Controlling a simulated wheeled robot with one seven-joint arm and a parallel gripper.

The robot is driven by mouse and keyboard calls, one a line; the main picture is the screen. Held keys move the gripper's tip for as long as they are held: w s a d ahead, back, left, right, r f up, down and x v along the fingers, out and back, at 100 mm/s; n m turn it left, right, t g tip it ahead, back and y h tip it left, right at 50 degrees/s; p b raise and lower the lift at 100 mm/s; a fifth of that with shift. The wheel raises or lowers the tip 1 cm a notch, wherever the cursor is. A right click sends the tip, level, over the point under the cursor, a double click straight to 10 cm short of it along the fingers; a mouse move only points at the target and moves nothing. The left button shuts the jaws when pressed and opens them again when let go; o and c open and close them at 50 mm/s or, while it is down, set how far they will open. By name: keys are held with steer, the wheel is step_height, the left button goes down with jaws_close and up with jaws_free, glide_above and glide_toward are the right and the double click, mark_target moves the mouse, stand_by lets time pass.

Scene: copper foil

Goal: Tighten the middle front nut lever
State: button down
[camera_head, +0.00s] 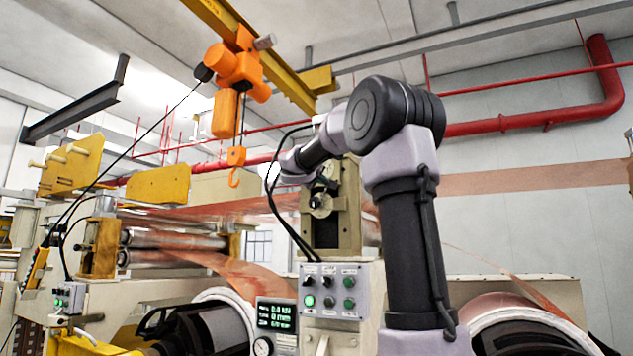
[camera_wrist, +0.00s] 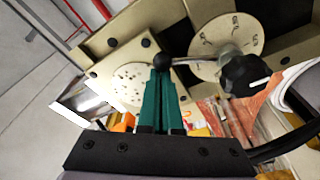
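In the wrist view the nut lever (camera_wrist: 163,60) has a round black knob and a thin rod that runs right to a pale disc (camera_wrist: 205,70) with dark marks. My gripper (camera_wrist: 162,70) has two teal fingers close together, with their tips right at the black knob. I cannot tell whether the knob is between the tips or just beyond them. In the head view my arm reaches to the cream machine post (camera_head: 347,222), where small black parts (camera_head: 325,190) show. My fingertips cannot be made out there.
A black knob (camera_wrist: 245,75) sits in front of the disc, just right of the lever rod. A round plate with holes (camera_wrist: 128,85) is left of the fingers. The control box (camera_head: 335,290) stands below the post, and an orange hoist (camera_head: 237,70) hangs behind left.

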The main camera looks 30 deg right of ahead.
steer(key=s+d+f+m, duration=0.1)
steer(key=m, duration=0.2)
steer(key=s+d+f+m+h, duration=0.1)
steer(key=m, duration=0.3)
steer(key=s+d+f+m+g+h, duration=0.1)
steer(key=s+f+m, duration=0.1)
steer(key=m, duration=0.1)
steer(key=shift+d+m, duration=0.1)
steer(key=shift+m, duration=0.3)
steer(key=shift+s+d+f, duration=0.15)
steer(key=shift+s+f, duration=0.05)
steer(key=shift+f, duration=0.35)
